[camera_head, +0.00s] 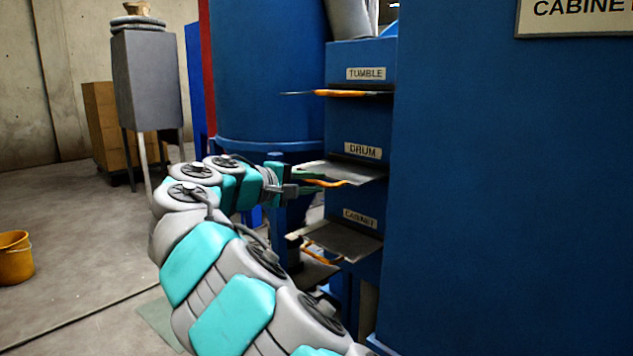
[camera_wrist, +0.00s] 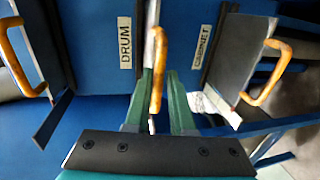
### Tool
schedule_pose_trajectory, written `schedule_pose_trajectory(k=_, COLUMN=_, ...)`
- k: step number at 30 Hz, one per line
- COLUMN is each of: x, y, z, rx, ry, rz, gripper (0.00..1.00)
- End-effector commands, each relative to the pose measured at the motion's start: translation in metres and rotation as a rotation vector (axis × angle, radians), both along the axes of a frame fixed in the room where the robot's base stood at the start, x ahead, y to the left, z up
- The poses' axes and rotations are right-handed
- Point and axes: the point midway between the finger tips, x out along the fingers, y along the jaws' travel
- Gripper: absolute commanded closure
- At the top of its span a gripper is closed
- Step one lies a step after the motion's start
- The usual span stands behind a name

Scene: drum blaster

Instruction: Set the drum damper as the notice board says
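The drum damper plate (camera_head: 350,172) sticks out of a blue duct under the DRUM label (camera_head: 363,151). It looks near level in the head view, and an orange handle (camera_head: 327,183) curves below its outer edge. My gripper (camera_head: 304,190) is at this handle. In the wrist view, the green fingers of my gripper (camera_wrist: 160,95) stand apart on either side of the drum handle (camera_wrist: 158,65), with a gap visible, so it looks open. The drum plate shows nearly edge-on there. No setting notice is readable in these frames.
The tumble damper (camera_head: 345,93) is above and the cabinet damper (camera_head: 345,240) below, both with orange handles. A large blue cabinet wall (camera_head: 500,200) with a partly cut-off sign (camera_head: 580,8) fills the right. A yellow bucket (camera_head: 15,257) stands on open floor at left.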

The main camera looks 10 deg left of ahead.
Motion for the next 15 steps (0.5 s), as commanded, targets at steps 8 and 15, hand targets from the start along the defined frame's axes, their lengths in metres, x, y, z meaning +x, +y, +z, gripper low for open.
schedule_pose_trajectory(k=8, x=0.0007, y=-0.0005, z=0.0003, rx=0.000, ry=-0.001, rz=0.000, gripper=0.55)
schedule_pose_trajectory(k=15, x=-0.0006, y=0.0006, z=0.0011, rx=0.000, ry=-0.002, rz=0.001, gripper=0.55)
